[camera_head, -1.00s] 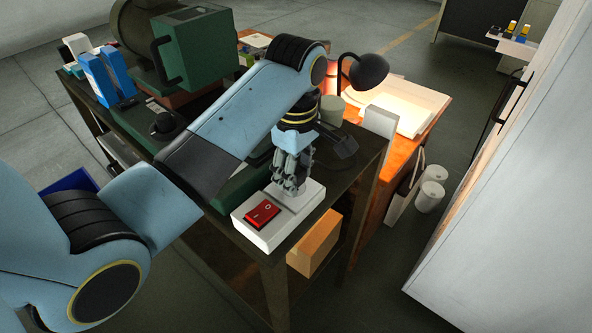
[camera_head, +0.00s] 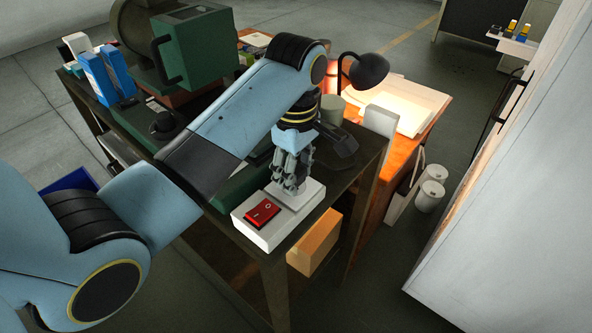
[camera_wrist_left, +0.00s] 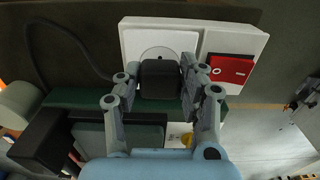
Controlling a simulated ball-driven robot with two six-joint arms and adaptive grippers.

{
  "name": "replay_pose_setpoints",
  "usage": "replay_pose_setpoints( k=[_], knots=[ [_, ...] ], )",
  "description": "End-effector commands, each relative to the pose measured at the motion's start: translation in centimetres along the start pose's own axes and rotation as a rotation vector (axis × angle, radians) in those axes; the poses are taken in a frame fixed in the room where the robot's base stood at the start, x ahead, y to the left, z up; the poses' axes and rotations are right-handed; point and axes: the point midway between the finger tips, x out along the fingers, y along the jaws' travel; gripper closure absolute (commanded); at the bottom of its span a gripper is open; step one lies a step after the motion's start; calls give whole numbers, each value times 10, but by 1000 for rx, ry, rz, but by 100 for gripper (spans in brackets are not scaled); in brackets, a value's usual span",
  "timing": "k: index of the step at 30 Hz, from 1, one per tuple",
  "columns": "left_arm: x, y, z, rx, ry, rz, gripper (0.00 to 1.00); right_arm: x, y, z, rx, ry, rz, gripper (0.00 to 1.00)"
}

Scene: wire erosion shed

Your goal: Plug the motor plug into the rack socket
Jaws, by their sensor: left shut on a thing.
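The rack socket is a white box (camera_head: 260,234) with a red rocker switch (camera_head: 263,213), at the front corner of the dark bench. In the left wrist view its pale round socket face (camera_wrist_left: 148,55) shows beside the red switch (camera_wrist_left: 231,68). My left gripper (camera_head: 289,187) points down over the socket end of the box. It is shut on the motor plug, a dark block (camera_wrist_left: 160,79) between the fingers, in front of the round face. The plug hides the contacts, so I cannot tell how far it is in. My right gripper is not in view.
A green machine (camera_head: 205,48) and blue cartons (camera_head: 99,75) stand behind my arm on the bench. A black lamp (camera_head: 366,70) lights an orange desk with papers to the right. A dark cable (camera_wrist_left: 66,30) curves at the left in the wrist view. A white cabinet (camera_head: 510,190) stands at right.

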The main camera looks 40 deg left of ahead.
Motion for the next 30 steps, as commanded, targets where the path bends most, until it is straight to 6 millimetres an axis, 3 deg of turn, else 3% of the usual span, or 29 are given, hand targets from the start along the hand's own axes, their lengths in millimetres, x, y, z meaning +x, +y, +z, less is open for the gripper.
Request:
replay_pose_setpoints(
  k=[30],
  knots=[
    [10,0,0,0,0,0,89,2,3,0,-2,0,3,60]
  ],
)
